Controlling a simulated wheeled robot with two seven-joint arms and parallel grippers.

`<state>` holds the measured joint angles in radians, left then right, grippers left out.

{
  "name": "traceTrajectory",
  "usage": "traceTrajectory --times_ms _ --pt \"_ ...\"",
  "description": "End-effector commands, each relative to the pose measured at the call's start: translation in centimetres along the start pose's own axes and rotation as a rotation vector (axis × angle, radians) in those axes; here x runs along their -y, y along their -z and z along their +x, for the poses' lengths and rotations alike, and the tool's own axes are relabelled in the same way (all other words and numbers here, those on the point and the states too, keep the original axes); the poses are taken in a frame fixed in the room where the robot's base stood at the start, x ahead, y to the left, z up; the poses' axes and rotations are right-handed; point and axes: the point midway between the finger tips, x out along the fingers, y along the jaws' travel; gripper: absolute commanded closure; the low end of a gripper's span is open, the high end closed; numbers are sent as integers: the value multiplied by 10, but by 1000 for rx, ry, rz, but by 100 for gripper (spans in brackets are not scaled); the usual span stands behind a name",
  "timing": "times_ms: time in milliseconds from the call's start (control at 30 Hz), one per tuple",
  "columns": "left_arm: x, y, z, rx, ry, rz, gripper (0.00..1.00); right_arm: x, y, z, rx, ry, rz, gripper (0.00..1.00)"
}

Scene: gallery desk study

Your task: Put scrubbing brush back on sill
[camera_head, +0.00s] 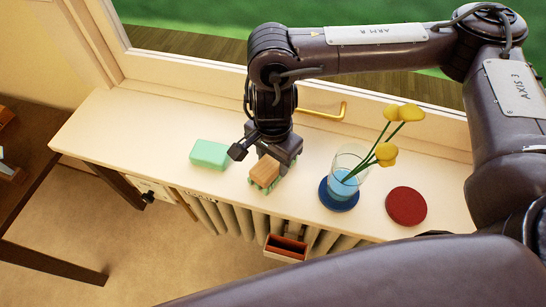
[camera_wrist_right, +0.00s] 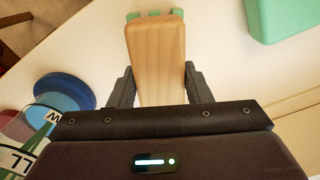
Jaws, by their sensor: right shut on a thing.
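The scrubbing brush (camera_head: 265,170) has a wooden back and green bristles. It is at the sill's front edge in the head view, between the green block and the vase. My right gripper (camera_head: 266,157) is shut on it from above. In the right wrist view the brush (camera_wrist_right: 156,62) sits between the two dark fingers of the gripper (camera_wrist_right: 160,85), with green bristle tips showing at its far end. The sill (camera_head: 120,133) is a long cream ledge under the window. I cannot tell whether the bristles touch it. My left gripper is not in view.
A mint green block (camera_head: 209,154) lies left of the brush. A glass vase (camera_head: 346,176) with yellow flowers stands on a blue coaster (camera_head: 338,199) to the right, near a dark red disc (camera_head: 406,206). A radiator and a reddish-brown box (camera_head: 286,248) are below. The sill's left end is clear.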

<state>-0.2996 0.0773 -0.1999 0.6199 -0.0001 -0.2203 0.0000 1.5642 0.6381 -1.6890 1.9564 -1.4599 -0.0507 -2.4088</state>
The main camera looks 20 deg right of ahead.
Motion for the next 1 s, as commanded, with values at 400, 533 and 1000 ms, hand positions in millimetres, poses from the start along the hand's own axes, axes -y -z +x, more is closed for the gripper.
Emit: traceTrajectory --times_ms 400,533,1000 --pt "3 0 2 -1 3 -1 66 0 0 3 0 -1 -1 34" --pt "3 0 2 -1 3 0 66 0 0 3 0 0 -1 34" --pt "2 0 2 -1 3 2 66 1 1 -55 -5 6 -3 34"
